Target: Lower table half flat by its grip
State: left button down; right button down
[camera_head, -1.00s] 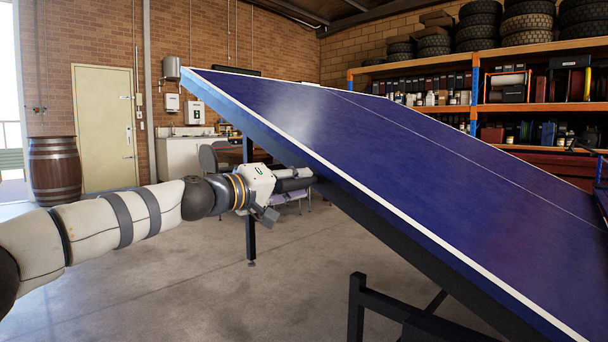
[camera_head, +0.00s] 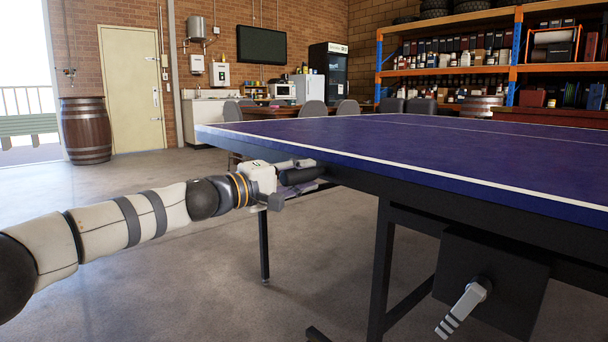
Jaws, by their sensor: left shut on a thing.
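The blue table half (camera_head: 400,140) with white edge lines lies flat or very nearly flat across the right of the head view. Its dark frame and legs (camera_head: 380,265) show below. The black grip (camera_head: 303,175) sticks out under the near left edge of the top. My left gripper (camera_head: 287,173) is shut on this grip, just below the table edge; its fingers are partly hidden. My right gripper is not in view.
A grey lever (camera_head: 465,306) sits on a black plate (camera_head: 500,270) under the table. Chairs (camera_head: 312,115) and a brown table (camera_head: 262,112) stand behind. A barrel (camera_head: 86,130) stands at the left wall. The floor (camera_head: 170,270) below my arm is clear.

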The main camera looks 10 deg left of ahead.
pick_arm(q)
jog(key=shift+w+a+f, duration=0.1)
jog(key=shift+a+f, duration=0.15)
jog(key=shift+f, duration=0.45)
jog(key=c, duration=1.2)
grip_release()
jog(key=shift+c, duration=0.2)
jog(key=shift+d+r, duration=0.1)
jog(key=v, duration=1.2)
jog(key=shift+r, duration=0.1)
